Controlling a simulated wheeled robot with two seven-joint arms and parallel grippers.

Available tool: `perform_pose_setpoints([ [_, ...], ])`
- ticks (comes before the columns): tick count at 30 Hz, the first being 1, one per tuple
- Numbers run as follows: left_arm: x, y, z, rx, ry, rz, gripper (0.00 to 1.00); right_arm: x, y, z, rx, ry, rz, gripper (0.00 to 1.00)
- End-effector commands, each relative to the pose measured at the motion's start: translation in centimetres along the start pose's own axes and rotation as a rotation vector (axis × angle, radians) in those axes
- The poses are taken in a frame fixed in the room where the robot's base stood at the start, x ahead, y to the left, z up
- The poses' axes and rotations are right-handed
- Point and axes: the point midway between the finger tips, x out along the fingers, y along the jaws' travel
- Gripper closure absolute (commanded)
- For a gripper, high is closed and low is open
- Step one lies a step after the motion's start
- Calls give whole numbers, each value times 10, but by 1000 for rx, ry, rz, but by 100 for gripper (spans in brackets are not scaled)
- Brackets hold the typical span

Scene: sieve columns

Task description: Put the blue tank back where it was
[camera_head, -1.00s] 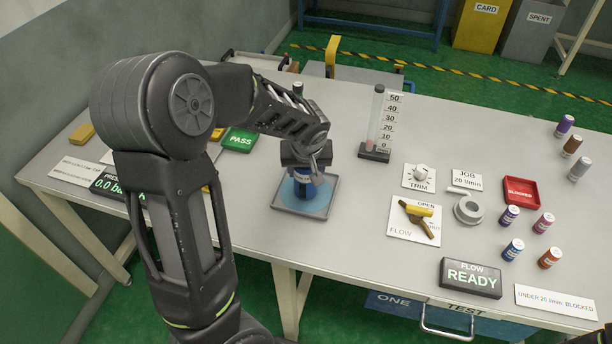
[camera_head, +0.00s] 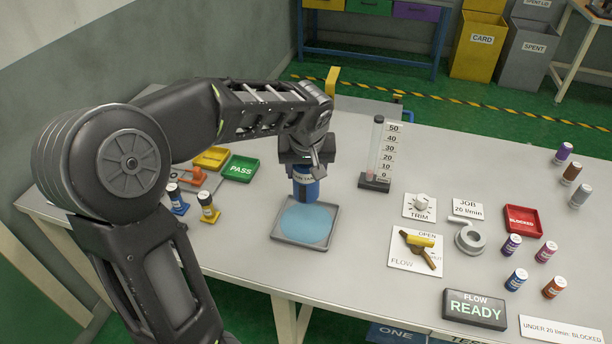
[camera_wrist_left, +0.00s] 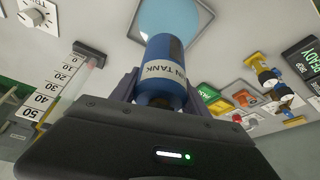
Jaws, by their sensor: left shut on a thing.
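The blue tank (camera_head: 305,186) is a blue cylinder with a white label band; the end of the label in the left wrist view (camera_wrist_left: 165,70) reads "TANK". My left gripper (camera_head: 307,165) is shut on its upper part and holds it upright, above the grey tray with a round light-blue pad (camera_head: 332,238). The pad's surface is bare, and the tank appears lifted clear of it. The gripper's fingers also show on both sides of the tank in the left wrist view (camera_wrist_left: 158,88). My right gripper is not in view.
A measuring tube (camera_head: 376,150) stands right of the tank. A green PASS tray (camera_head: 239,168) and two small capped bottles (camera_head: 208,207) are to the left. A FLOW valve (camera_head: 418,243), a red BLOCKED tray (camera_head: 523,220) and several small cylinders are to the right.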

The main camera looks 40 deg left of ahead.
Motion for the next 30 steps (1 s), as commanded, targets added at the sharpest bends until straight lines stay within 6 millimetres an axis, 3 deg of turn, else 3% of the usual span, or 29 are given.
perform_pose_setpoints([
  [17, 0, 4, 1, 13, 2, 6, 100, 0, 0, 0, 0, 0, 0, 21],
  [22, 0, 40, 13, 138, -2, 55, 100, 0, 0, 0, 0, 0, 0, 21],
  [30, -7, 136, 61, 493, -2, 202, 100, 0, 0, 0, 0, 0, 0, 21],
])
